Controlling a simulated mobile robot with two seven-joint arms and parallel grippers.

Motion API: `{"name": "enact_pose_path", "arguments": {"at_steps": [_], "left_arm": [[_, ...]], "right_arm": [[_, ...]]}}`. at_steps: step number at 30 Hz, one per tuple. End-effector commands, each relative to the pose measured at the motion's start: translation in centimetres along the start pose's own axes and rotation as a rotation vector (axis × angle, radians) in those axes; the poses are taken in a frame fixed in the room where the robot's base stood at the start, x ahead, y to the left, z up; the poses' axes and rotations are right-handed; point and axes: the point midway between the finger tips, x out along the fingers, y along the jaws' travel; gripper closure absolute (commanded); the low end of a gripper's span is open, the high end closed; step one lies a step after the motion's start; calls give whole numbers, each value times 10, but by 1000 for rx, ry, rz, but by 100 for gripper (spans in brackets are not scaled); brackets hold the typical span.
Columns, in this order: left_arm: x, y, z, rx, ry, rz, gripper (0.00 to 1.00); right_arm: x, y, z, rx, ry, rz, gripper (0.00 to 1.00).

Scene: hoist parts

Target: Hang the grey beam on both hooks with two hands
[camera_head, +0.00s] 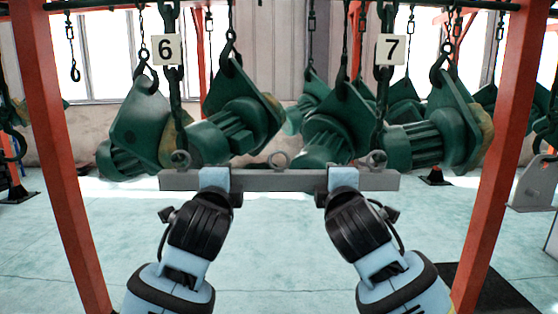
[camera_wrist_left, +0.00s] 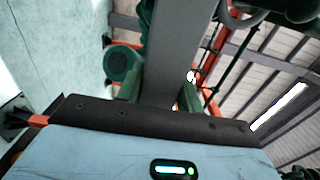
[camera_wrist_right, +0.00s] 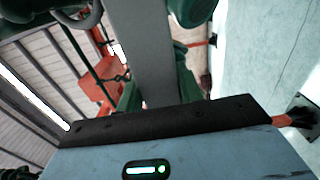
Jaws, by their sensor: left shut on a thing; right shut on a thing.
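The grey beam (camera_head: 278,181) is held level across the middle of the head view, with ring eyes on its top near each end and at its centre. My left gripper (camera_head: 214,180) is shut on it left of centre, and my right gripper (camera_head: 342,180) is shut on it right of centre. The beam also shows in the left wrist view (camera_wrist_left: 180,60) and the right wrist view (camera_wrist_right: 146,60). Dark chains at plates 6 (camera_head: 166,49) and 7 (camera_head: 390,49) come down to the end eyes. Their hook tips blend into the green hoists behind; I cannot tell whether they pass through the eyes.
Green hoists (camera_head: 240,115) hang on chains close behind the beam. Orange posts (camera_head: 57,150) and (camera_head: 503,150) stand at left and right. The pale floor below the beam is clear between the posts; a dark mat (camera_head: 500,290) lies at right.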

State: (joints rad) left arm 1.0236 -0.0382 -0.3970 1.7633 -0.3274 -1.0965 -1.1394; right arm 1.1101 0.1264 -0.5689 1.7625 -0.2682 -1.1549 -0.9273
Motion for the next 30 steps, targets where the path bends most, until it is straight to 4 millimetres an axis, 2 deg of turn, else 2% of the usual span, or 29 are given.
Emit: {"name": "enact_pose_path", "arguments": {"at_steps": [30], "left_arm": [[2,7,0,-1,-1,-5,87]], "right_arm": [[2,-7,0,0,0,3,87]]}}
